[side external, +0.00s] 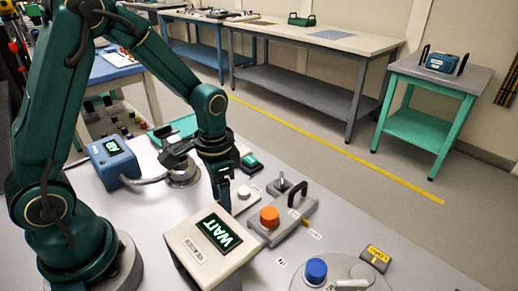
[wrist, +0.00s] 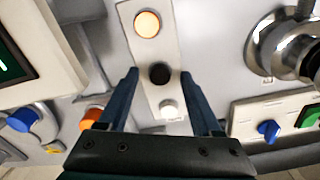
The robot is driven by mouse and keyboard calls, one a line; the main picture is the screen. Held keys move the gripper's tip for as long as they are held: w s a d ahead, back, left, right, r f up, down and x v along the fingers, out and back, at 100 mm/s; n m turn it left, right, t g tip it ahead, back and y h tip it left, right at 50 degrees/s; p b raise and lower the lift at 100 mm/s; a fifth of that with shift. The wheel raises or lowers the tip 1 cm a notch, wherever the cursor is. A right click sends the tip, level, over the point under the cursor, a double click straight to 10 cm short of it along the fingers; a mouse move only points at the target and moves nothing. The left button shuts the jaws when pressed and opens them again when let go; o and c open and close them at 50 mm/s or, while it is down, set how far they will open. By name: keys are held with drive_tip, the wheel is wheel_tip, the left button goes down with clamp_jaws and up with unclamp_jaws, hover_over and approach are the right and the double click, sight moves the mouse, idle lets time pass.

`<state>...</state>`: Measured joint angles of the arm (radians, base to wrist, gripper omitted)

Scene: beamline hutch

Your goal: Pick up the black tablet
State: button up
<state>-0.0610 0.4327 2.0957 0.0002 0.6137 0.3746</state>
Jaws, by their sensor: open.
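The black tablet (wrist: 159,75) is a small dark round piece in the wrist view. My gripper (wrist: 160,72) is open, with one finger on each side of the black tablet in this view. I cannot tell how high the fingertips are above it. In the side view my gripper (side external: 223,200) points down behind the WAIT display box, and the black tablet cannot be made out there.
The WAIT box (side external: 212,242) stands close in front of my gripper. A grey unit with an orange knob (side external: 269,217) and black handle is to its right. A blue display box (side external: 114,162) is at left. A blue knob (side external: 316,270) is at the front.

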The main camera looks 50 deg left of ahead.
clamp_jaws()
drive_tip(key=shift+r, duration=0.1)
drive_tip(key=shift+r, duration=0.5)
drive_tip(key=r, duration=0.3)
drive_tip(key=shift+s+a+r, duration=0.1)
drive_tip(key=shift+a+r, duration=0.15)
drive_tip(key=shift+a, duration=0.1)
drive_tip(key=s+a+r, duration=0.4)
drive_tip(key=a+r, duration=0.2)
drive_tip(key=a, duration=0.4)
drive_tip(key=shift+s+r, duration=0.15)
drive_tip(key=shift+s, duration=0.25)
